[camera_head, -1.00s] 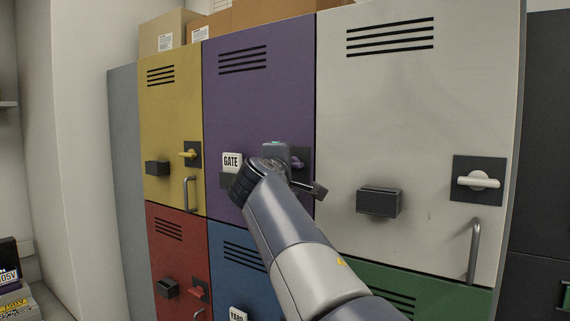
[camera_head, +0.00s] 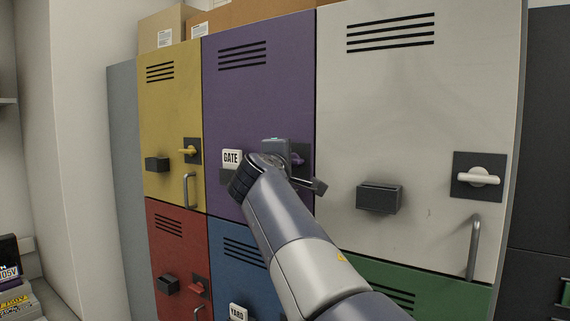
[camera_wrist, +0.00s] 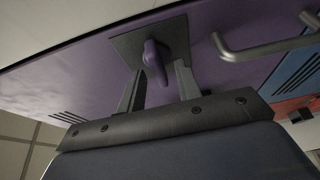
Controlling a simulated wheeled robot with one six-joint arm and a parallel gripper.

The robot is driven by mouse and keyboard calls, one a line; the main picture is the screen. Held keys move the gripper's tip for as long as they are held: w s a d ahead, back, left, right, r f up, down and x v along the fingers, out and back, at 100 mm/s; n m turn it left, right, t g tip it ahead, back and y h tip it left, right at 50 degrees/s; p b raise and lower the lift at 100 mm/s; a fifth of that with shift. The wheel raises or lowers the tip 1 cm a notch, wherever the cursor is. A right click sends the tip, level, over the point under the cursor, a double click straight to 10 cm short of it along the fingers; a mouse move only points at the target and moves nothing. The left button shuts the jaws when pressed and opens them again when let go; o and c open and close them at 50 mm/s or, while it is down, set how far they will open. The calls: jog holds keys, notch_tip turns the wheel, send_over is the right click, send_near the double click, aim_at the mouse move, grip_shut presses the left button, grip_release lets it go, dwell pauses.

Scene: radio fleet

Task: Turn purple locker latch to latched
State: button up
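The purple locker door (camera_head: 240,100) is shut in the head view. Its purple latch (camera_head: 298,159) sits on a dark square plate, mostly hidden behind my gripper (camera_head: 291,165). In the wrist view the purple latch handle (camera_wrist: 154,62) stands out from its plate (camera_wrist: 128,45), between the two fingers of my gripper (camera_wrist: 159,74). The fingers are apart, one on each side of the handle, with visible gaps, so it is not clamped. The latch's exact turn angle is hard to tell in the head view.
A GATE tag (camera_head: 232,159) is on the purple door, left of my gripper. A grey bar handle (camera_wrist: 262,50) is close to the fingers in the wrist view. Yellow (camera_head: 165,110), red, blue, white (camera_head: 400,110) and green lockers surround it. Cardboard boxes (camera_head: 165,28) stand on top.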

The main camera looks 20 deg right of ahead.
jog(key=b+v, duration=0.4)
jog(key=v, duration=0.6)
jog(key=shift+s+a, duration=0.25)
jog(key=shift+s, duration=0.05)
jog(key=shift+w+d, duration=0.1)
jog(key=p+x, duration=0.4)
jog(key=x, duration=0.6)
jog(key=shift+w+d, duration=0.2)
jog(key=shift+w, duration=0.05)
